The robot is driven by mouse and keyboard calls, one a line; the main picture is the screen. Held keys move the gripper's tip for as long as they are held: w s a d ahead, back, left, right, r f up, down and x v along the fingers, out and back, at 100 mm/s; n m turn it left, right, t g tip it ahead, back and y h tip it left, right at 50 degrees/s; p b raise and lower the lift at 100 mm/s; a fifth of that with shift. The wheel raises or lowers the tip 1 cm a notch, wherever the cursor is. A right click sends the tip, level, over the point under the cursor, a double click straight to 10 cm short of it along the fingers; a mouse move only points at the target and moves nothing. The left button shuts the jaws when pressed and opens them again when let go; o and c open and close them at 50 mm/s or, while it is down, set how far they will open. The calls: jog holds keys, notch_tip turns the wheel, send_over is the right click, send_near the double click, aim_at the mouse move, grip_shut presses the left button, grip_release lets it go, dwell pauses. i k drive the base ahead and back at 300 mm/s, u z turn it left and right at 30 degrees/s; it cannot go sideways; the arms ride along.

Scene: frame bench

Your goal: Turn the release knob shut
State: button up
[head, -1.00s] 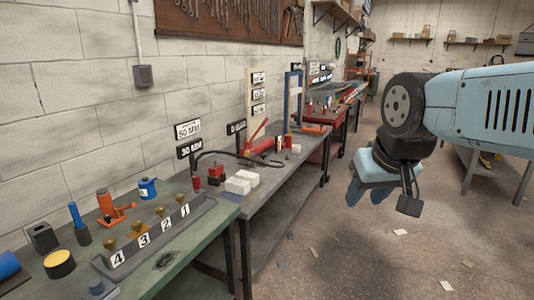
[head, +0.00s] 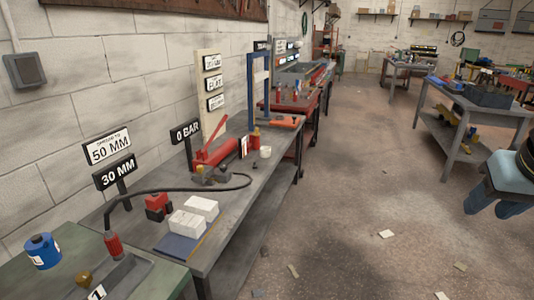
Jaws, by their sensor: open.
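I cannot clearly make out which small part is the release knob. A sign reading 0 BAR (head: 186,131) stands behind the pump. My gripper (head: 492,208) is at the right edge, pointing down over the floor, open and empty, far from the pump. Part of it is cut off by the frame.
White blocks (head: 190,222) lie on a blue pad at the bench's near end, beside a red block (head: 157,207). A blue frame (head: 258,90) stands beyond the pump. A green bench (head: 60,275) is near left. The aisle floor (head: 350,200) is mostly open.

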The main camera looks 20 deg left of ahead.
aim_at(222, 168)
jog(key=u, duration=0.05)
jog(key=i, duration=1.05)
jog(key=u, duration=0.75)
jog(key=i, duration=0.45)
jog(key=u, duration=0.3)
jog(key=k, duration=0.95)
jog(key=u, duration=0.15)
jog(key=i, duration=0.95)
jog(key=z, duration=0.05)
